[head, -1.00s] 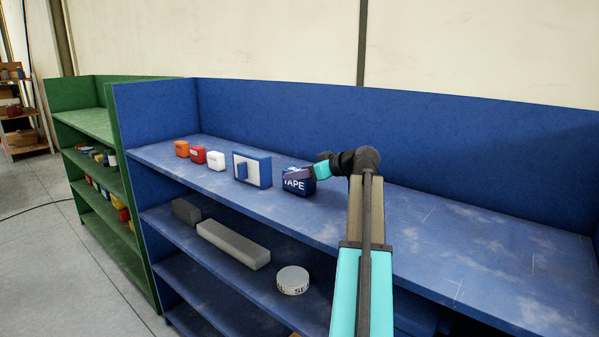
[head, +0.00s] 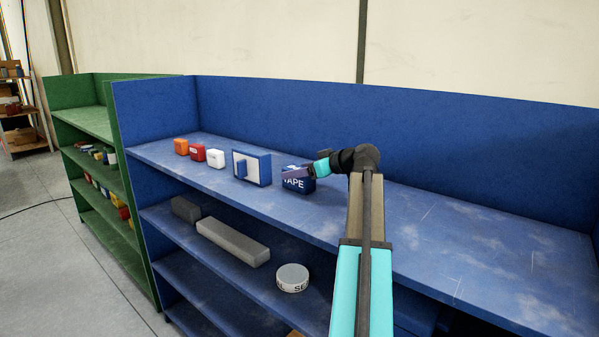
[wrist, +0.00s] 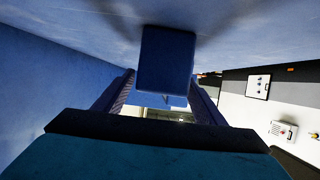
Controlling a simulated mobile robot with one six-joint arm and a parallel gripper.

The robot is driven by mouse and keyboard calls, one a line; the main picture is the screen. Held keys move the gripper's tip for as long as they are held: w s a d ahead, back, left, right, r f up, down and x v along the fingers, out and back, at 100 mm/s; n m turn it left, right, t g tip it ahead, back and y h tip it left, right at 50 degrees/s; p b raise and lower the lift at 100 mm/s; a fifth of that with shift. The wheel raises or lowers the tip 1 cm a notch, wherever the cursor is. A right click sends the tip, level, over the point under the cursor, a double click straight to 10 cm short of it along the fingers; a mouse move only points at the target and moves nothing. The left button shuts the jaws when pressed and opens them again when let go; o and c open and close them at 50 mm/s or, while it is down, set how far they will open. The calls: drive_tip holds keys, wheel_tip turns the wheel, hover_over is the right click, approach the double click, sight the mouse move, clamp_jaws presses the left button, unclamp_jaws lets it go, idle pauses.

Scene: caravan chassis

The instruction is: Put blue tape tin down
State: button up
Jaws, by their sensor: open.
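The blue tape tin (head: 295,184), with white "TAPE" lettering on its front, stands on the top shelf (head: 420,235) of the blue shelving unit. In the wrist view the tin (wrist: 165,60) shows as a dark blue block between the fingers, against the shelf surface. My gripper (head: 300,173) is open with its fingers around the tin. In the wrist view the gripper (wrist: 160,88) has one finger on each side of the tin. Whether a finger still touches the tin I cannot tell.
A blue back panel (head: 400,140) rises behind. The shelf right of my arm is clear. A grey bar (head: 232,241) and round tin (head: 292,278) lie below.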

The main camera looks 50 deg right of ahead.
drive_tip(key=a+b+v, duration=0.1)
drive_tip(key=b+v, duration=0.2)
drive_tip(key=v, duration=0.9)
drive_tip(key=shift+d, duration=0.45)
drive_tip(key=shift+o, duration=0.4)
drive_tip(key=shift+r, duration=0.15)
